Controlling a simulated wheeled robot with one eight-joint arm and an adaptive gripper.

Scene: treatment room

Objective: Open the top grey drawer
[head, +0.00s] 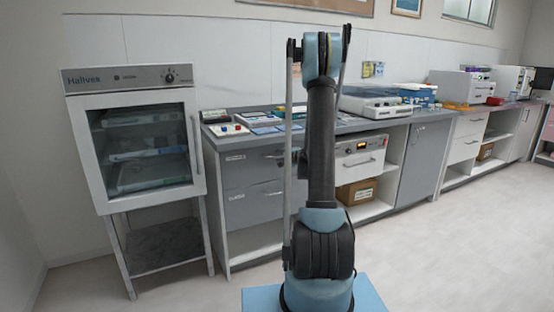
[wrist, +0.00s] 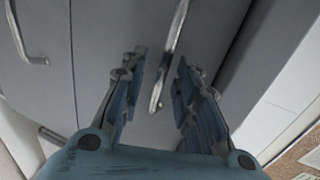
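The grey drawer unit stands left of centre in the head view, under the counter. Its top grey drawer (head: 246,160) is shut, and a second grey drawer (head: 250,203) is shut below it. My arm covers the unit's right part in the head view and my gripper is not visible there. In the wrist view my gripper (wrist: 161,58) is open, with a silver bar handle (wrist: 178,25) showing between its fingers. Neither finger clearly touches it. Another handle (wrist: 19,36) shows at the left. I cannot tell from the wrist view which drawer each handle belongs to.
A white glass-door cabinet (head: 186,82) on a legged stand is left of the drawers. Trays and devices crowd the countertop (head: 222,131). The floor (head: 440,245) at right is clear.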

